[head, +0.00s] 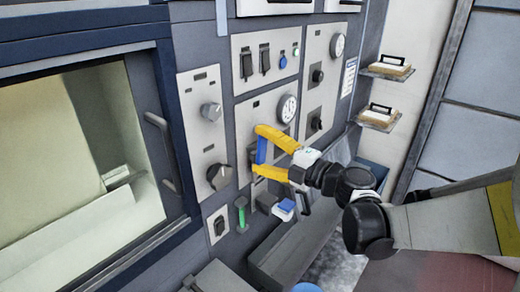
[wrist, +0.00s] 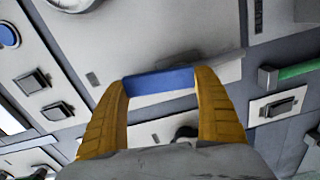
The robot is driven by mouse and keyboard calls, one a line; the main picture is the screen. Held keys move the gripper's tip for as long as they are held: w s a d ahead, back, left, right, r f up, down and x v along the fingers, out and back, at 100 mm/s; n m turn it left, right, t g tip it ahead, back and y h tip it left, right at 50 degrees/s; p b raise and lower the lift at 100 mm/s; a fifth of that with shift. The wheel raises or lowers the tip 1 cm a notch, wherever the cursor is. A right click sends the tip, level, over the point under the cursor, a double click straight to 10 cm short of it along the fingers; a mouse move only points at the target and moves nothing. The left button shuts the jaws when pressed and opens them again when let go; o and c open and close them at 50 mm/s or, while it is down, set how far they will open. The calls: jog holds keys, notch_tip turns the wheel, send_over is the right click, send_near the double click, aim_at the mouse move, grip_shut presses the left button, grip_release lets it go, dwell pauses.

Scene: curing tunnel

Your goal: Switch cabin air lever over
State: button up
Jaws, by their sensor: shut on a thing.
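A blue lever handle (head: 262,151) stands out from a light grey panel below a round gauge. The yellow fingers of my gripper (head: 260,150) are closed on it, one finger at each end. In the wrist view the blue handle (wrist: 160,81) spans the gap between the fingertips of my gripper (wrist: 163,80), with the panel behind it. The lever's base is mostly hidden by the fingers. No label naming the lever can be read.
A green handle (head: 241,213) is below left of my gripper, and a black knob (head: 219,177) is to the left. Switches (head: 256,61) and a gauge (head: 288,108) are above. A window (head: 70,160) fills the left. Shelves (head: 388,70) are at upper right; a grey trough (head: 290,255) lies below.

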jog(key=o, duration=1.4)
jog(key=shift+s+d, duration=0.1)
jog(key=v, duration=1.2)
